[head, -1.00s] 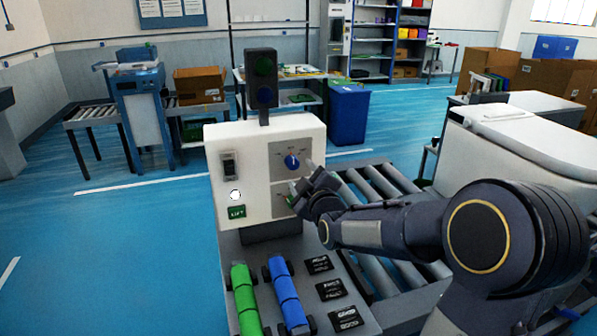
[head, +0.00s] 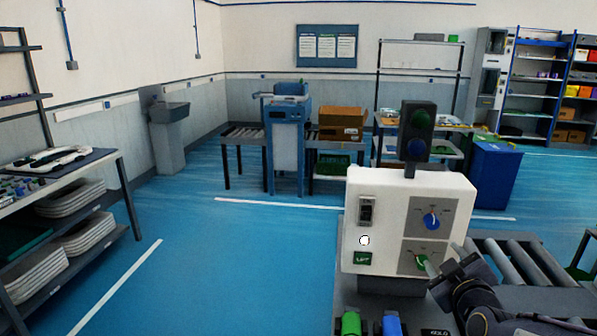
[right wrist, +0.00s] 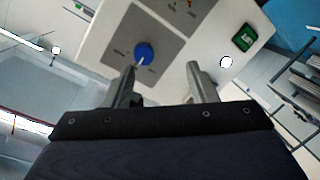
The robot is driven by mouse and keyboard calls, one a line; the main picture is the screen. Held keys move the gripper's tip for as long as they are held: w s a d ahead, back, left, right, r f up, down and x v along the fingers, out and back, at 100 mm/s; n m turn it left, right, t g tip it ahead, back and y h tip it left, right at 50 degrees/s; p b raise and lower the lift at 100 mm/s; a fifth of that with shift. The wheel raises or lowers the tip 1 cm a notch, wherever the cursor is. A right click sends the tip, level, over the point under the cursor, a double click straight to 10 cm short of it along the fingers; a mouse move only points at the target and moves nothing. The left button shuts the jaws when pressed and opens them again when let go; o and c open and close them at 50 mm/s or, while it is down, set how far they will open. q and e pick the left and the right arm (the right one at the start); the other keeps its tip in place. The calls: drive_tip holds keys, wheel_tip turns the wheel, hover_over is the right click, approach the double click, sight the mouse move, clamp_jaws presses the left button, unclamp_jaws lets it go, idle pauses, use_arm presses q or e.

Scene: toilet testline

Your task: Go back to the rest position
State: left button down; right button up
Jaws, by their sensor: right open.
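My right gripper (head: 438,264) is at the lower right of the white control box (head: 385,190), its fingertips close to the green knob (head: 420,262). I cannot tell whether a fingertip touches that knob. In the right wrist view the right gripper (right wrist: 163,82) has its two fingers apart with nothing held between them. The blue knob (right wrist: 144,53) shows beyond the fingers there, and the green label (right wrist: 245,37) is at upper right. The blue knob (head: 431,221) is above the green one in the head view. My left gripper is not in view.
A signal light (head: 417,130) stands on the box. Green (head: 351,324) and blue (head: 391,324) cylinders lie below it. A roller conveyor (head: 520,258) is at right. A shelf table (head: 60,190) with trays stands at left. Blue floor (head: 220,260) between is clear.

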drive_tip(key=s+a+f+m+g+y, duration=0.2)
drive_tip(key=s+a+g, duration=0.1)
drive_tip(key=s, duration=0.6)
drive_tip(key=s+a+f+m+g+y+p, duration=0.1)
drive_tip(key=s+a+f+m+g+y, duration=0.1)
drive_tip(key=s+a, duration=0.4)
drive_tip(key=s+a+f+m+g+y, duration=0.2)
drive_tip(key=s+a+f+m+g, duration=0.2)
drive_tip(key=s, duration=0.8)
drive_tip(key=shift+s+a+g+p, duration=0.15)
drive_tip(key=shift+a+g+p, duration=0.15)
drive_tip(key=shift+a+g, duration=0.35)
